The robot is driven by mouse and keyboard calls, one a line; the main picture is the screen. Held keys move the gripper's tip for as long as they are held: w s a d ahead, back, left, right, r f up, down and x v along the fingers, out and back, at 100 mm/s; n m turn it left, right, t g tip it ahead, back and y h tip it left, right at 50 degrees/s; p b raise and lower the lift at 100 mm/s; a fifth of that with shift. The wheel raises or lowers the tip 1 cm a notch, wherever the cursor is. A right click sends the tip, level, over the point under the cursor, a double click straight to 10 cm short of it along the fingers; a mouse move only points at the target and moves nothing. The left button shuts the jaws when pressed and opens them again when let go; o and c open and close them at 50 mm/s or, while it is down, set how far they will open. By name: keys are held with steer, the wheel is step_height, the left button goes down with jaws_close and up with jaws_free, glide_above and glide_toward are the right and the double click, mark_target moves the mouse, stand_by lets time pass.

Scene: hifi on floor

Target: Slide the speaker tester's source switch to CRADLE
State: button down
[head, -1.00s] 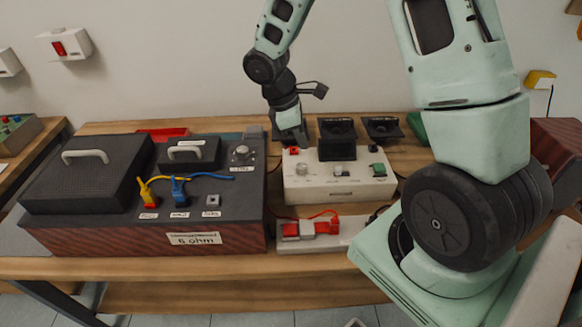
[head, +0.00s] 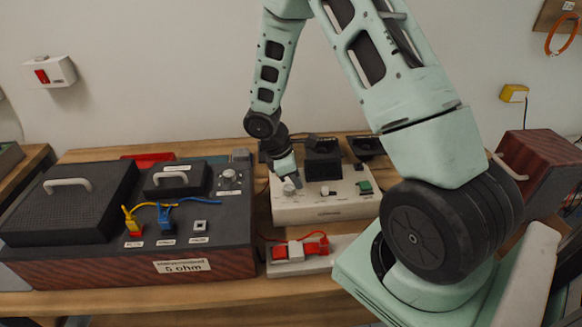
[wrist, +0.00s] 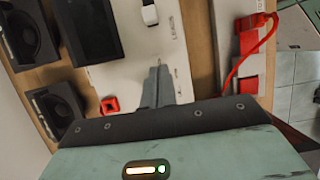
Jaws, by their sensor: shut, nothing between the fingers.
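The speaker tester is a cream box (head: 310,211) on the bench, its top panel facing up. It also shows in the wrist view (wrist: 110,80).
Black speaker units (head: 323,164) stand behind and on the tester. A dark 6 ohm box (head: 120,262) with yellow and blue leads is at left. A white strip with red plugs (head: 318,265) lies in front. A wood-sided box (head: 535,170) stands at right.

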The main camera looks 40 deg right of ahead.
mark_target(326, 188)
steer(key=shift+s+d+f, duration=0.3)
steer(key=shift+d+f, duration=0.05)
steer(key=shift+f, duration=0.25)
steer(key=shift+s+d+f, duration=0.25)
steer(key=shift+d+f, duration=0.1)
steer(key=shift+f, duration=0.25)
steer(key=shift+s+d+p, duration=0.5)
steer(key=shift+s+d, duration=0.2)
steer(key=shift+d, duration=0.2)
steer(key=shift+s+d, duration=0.25)
steer(key=shift+d, duration=0.15)
steer(key=shift+s+d, duration=0.9)
steer(key=shift+d, duration=0.3)
